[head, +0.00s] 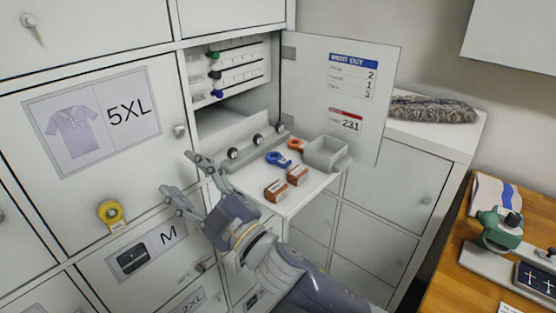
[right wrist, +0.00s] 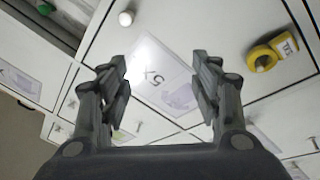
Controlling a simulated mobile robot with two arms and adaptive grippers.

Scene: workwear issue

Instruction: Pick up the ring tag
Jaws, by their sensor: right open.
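In the right wrist view the open fingers (right wrist: 162,76) frame the 5XL label. A blue ring (head: 278,158) and an orange ring (head: 296,145) lie on the pull-out shelf. My left gripper is out of view.
Door knobs (head: 180,131) stick out near my right gripper. A wooden table (head: 465,265) is at lower right.

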